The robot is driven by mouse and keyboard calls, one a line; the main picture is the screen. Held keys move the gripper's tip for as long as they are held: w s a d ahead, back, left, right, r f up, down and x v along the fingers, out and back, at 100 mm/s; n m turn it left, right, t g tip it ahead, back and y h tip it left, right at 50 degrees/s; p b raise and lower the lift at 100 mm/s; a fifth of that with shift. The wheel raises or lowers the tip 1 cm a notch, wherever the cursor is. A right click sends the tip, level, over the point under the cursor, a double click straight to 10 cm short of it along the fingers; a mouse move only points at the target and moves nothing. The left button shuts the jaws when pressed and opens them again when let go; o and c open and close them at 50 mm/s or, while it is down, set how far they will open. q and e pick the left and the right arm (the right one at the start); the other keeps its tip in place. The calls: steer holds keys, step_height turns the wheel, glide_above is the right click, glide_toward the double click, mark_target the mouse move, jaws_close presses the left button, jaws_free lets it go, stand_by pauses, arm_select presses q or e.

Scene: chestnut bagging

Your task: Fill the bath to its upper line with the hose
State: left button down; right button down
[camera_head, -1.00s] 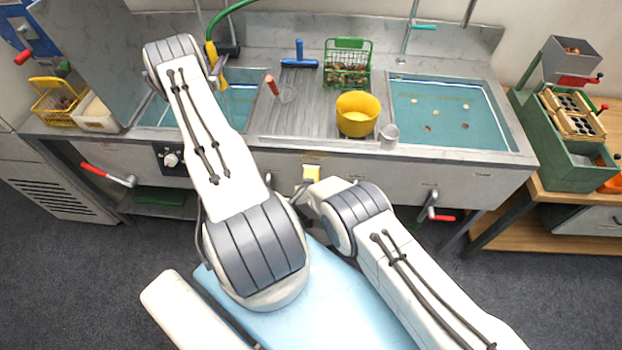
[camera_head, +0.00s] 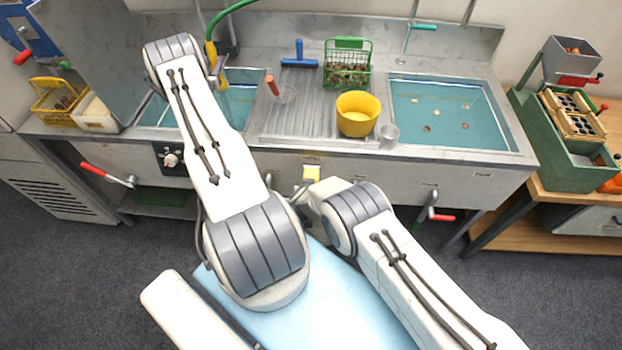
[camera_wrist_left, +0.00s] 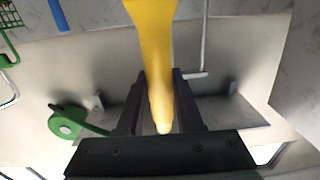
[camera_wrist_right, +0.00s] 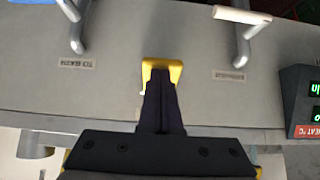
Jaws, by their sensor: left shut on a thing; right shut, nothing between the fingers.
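My left gripper (camera_wrist_left: 160,78) is shut on the yellow hose nozzle (camera_wrist_left: 152,25), which passes between its fingers. In the head view the nozzle (camera_head: 211,52) and green hose (camera_head: 232,9) are above the left basin, partly hidden by my arm. The left basin (camera_head: 240,102) holds bluish water; my arm hides much of it, and I make out no level line. The right basin (camera_head: 450,115) also holds water, with several chestnuts in it. My right gripper (camera_wrist_right: 160,75) is shut and empty at a yellow button (camera_wrist_right: 172,66) on the sink front; contact is unclear.
Red-handled levers (camera_head: 100,172) stick out from the sink front. A green machine (camera_head: 560,140) stands at right.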

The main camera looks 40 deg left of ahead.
steer(key=shift+d, duration=0.1)
stand_by(0.4)
steer(key=v, duration=1.2)
stand_by(0.8)
steer(key=r, duration=0.1)
steer(key=w+a+r, duration=0.1)
steer(key=r, duration=0.3)
steer(key=shift+w+a+r, duration=0.2)
steer(key=shift+a, duration=0.05)
